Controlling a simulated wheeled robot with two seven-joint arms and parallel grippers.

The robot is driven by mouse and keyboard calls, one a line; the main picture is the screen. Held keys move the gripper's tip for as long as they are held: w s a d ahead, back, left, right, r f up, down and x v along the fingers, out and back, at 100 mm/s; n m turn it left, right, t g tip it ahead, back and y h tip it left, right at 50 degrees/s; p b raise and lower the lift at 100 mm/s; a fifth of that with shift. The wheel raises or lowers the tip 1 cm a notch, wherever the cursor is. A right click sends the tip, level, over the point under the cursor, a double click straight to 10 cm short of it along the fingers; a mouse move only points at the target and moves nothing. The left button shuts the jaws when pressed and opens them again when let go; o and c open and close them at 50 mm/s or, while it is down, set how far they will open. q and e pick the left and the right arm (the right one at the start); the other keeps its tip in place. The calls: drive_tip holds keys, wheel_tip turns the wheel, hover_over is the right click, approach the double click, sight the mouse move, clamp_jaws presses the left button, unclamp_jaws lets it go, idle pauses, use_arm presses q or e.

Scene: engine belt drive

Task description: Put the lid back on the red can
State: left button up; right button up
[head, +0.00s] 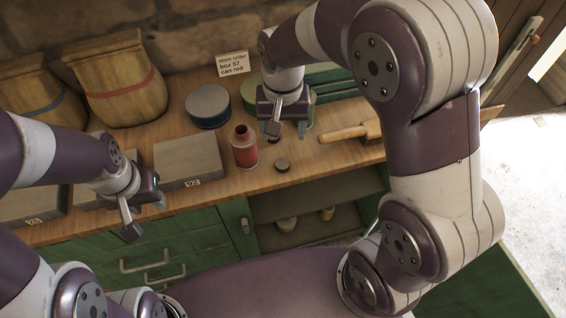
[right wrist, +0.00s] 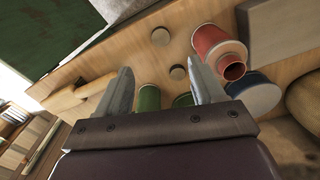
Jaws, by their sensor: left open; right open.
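The red can (head: 244,152) stands upright on the wooden bench with its neck open; it also shows in the right wrist view (right wrist: 215,45). A small dark round lid (head: 282,165) lies on the bench to the right of the can. A second small dark disc (head: 273,139) lies behind it, partly hidden by my right gripper. Both discs show in the right wrist view, one paler (right wrist: 160,36) and one darker (right wrist: 178,73). My right gripper (head: 287,130) is open and empty above the bench, behind the lids. My left gripper (head: 147,216) is open and empty at the bench's front edge.
A blue tin (head: 207,106) stands behind the red can. Green cans (right wrist: 149,98) stand near my right gripper. A grey box (head: 190,160) sits left of the can. A wooden-handled brush (head: 345,133) lies to the right. Sacks (head: 120,85) stand at the back left.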

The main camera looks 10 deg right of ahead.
hover_over(283, 163)
wheel_tip(283, 163, down, 8)
drive_tip(key=shift+a+r, duration=0.1)
drive_tip(key=shift+r, duration=0.15)
drive_tip(key=shift+s+f, duration=0.1)
drive_tip(key=f, duration=0.5)
drive_tip(key=shift+w+p, duration=0.2)
drive_tip(key=shift+p, duration=0.2)
drive_tip(key=c, duration=1.1)
